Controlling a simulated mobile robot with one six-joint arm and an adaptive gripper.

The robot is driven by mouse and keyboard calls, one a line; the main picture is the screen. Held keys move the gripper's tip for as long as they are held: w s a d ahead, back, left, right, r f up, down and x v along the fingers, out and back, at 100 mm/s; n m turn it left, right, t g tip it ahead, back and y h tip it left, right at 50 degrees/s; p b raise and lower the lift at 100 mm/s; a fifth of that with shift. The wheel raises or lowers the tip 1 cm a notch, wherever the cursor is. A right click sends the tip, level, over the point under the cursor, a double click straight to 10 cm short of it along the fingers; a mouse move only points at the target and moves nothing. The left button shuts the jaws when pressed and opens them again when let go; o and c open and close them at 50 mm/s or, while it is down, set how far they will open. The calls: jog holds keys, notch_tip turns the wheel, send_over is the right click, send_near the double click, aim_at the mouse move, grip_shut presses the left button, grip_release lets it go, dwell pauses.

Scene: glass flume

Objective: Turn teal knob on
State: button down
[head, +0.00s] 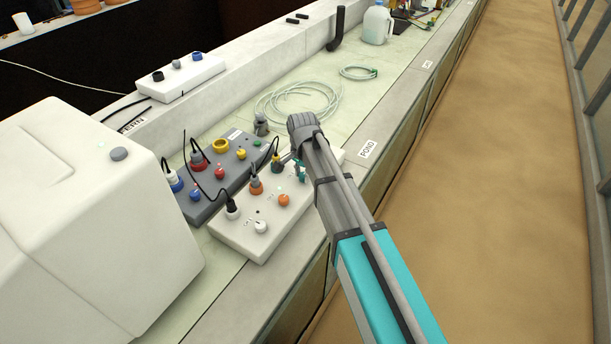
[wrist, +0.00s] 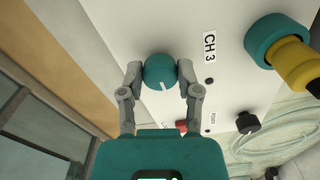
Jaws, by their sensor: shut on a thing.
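The teal knob (wrist: 160,86) sits on a white panel (wrist: 120,25) beside the label CH 3, with a white pointer line toward my gripper's palm. My gripper (wrist: 160,71) is shut on the knob, one grey finger at each side. In the head view, my gripper (head: 300,168) is over the right end of the white control box (head: 244,242), and the arm hides part of that end. The box also carries an orange knob (head: 284,200) and a white knob (head: 261,226).
A teal socket with a yellow plug (wrist: 296,64) is close to the knob. A dark grey box (head: 205,207) with cables and knobs stands behind. A large white housing (head: 85,215) is at the left. Coiled tubing (head: 300,100) lies on the bench beyond.

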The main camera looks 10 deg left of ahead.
jog(key=shift+w+d+m, duration=0.1)
jog(key=shift+d+m, duration=0.05)
jog(key=shift+m, duration=0.15)
jog(key=shift+c, duration=1.6)
grip_release()
jog(key=shift+r, duration=0.15)
